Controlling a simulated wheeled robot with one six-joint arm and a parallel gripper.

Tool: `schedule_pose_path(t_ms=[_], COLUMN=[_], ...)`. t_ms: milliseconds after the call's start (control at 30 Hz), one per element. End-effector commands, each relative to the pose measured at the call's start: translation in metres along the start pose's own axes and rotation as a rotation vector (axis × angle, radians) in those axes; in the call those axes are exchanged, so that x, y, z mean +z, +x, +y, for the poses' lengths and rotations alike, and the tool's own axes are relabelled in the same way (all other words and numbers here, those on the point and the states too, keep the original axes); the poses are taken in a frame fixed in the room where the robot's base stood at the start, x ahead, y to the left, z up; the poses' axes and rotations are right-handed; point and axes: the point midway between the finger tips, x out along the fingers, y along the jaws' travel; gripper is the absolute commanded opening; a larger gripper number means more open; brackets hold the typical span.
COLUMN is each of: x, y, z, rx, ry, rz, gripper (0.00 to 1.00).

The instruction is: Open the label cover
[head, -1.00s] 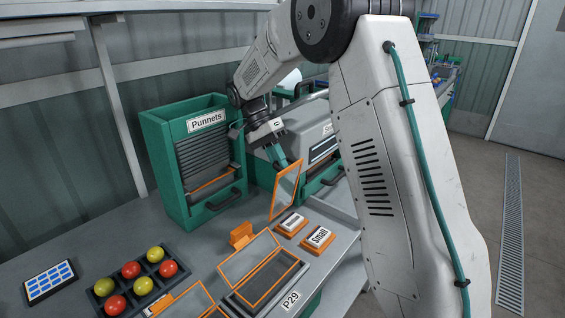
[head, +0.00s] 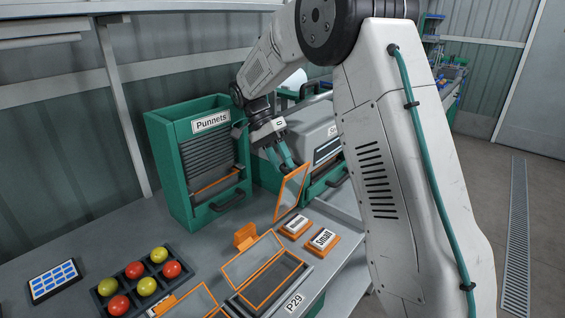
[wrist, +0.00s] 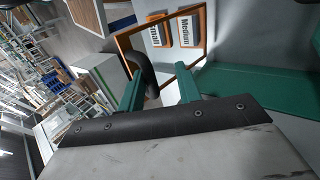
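The label cover (head: 291,193) is a clear panel in an orange frame. It stands raised and tilted beside the Medium label block (head: 296,226) and the Small label block (head: 322,239). In the wrist view the cover's orange frame (wrist: 125,44) lies beyond my fingers, with both labels visible through it.
A green Punnets dispenser (head: 183,141) stands left of my gripper. A grey and green machine (head: 310,135) is behind it. An open orange-framed lidded box (head: 262,270) and a tray of tomatoes (head: 141,284) stand in front on the bench.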

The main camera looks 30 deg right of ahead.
Motion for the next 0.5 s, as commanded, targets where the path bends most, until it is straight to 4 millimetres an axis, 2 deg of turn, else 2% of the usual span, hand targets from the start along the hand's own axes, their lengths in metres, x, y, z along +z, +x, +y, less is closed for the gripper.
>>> schedule_pose_path(t_ms=[300,500], x=[-0.002,-0.002], y=[-0.051,-0.07], z=[-0.001,-0.001], rx=[-0.002,0.0], ry=[0.0,0.001], rz=[0.0,0.0], gripper=[0.34,0.34])
